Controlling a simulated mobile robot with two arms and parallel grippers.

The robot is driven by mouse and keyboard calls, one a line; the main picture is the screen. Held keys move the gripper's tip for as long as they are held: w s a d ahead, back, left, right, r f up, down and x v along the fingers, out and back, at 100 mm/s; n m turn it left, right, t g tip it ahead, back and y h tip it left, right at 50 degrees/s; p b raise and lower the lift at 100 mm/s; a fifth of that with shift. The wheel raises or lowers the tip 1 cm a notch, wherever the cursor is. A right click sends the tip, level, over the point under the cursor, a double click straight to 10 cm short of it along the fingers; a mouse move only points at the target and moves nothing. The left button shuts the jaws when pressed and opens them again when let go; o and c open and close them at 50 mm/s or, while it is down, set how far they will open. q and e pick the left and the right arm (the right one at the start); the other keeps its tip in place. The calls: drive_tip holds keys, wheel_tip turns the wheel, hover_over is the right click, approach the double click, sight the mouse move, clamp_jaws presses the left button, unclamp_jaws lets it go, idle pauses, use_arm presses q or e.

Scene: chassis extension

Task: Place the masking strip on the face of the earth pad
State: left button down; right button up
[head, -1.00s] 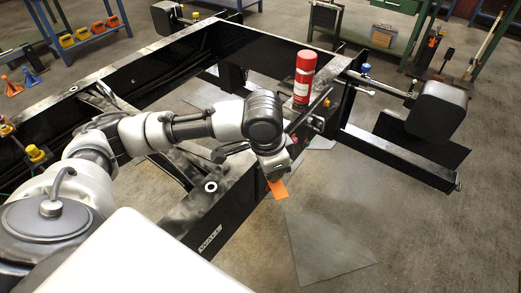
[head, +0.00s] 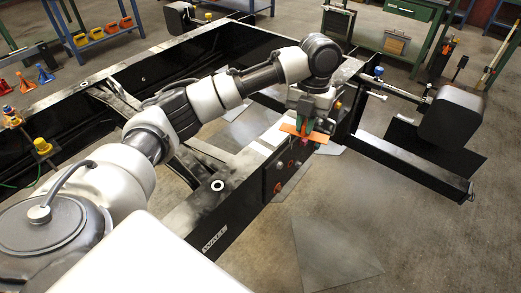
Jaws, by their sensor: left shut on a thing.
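My left gripper (head: 304,124) is shut on a flat orange strip (head: 317,136), which I take as the masking strip. The strip lies roughly level and sticks out on both sides of the jaws, above the end of the black chassis rail (head: 240,205). The rail's outer face below it carries small round fittings (head: 278,187). I cannot tell for sure which of these is the earth pad, and no strip shows on that face. My right gripper is not in view.
A black cross-member (head: 410,165) runs right from the rail, with a dark boxy unit (head: 452,118) above it. A grey sheet (head: 335,255) lies on the floor in front. Yellow-topped fittings (head: 42,146) stand at the left. Workbenches are at the back.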

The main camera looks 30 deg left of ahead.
use_arm(q)
drive_tip(key=shift+w+r+m, duration=0.15)
drive_tip(key=shift+w+m, duration=0.05)
drive_tip(key=shift+m, duration=0.4)
drive_tip(key=shift+w+r+m, duration=0.1)
drive_tip(key=shift+w+m, duration=0.05)
drive_tip(key=shift+m, duration=0.45)
drive_tip(key=shift+a, duration=0.2)
drive_tip(key=p, duration=0.3)
hover_over(259, 150)
drive_tip(key=f, duration=0.6)
drive_tip(key=shift+w+d+f, duration=0.2)
drive_tip(key=shift+w+d, duration=0.05)
drive_tip(key=shift+w, duration=0.1)
drive_tip(key=shift+a+f+m, duration=0.15)
drive_tip(key=shift+f+m, duration=0.05)
drive_tip(key=shift+m, duration=0.1)
drive_tip(key=shift+a+f, duration=0.1)
drive_tip(key=shift+f, duration=0.2)
wheel_tip(259, 150, down, 4)
drive_tip(key=shift+r+p, duration=0.2)
drive_tip(key=shift+p, duration=0.25)
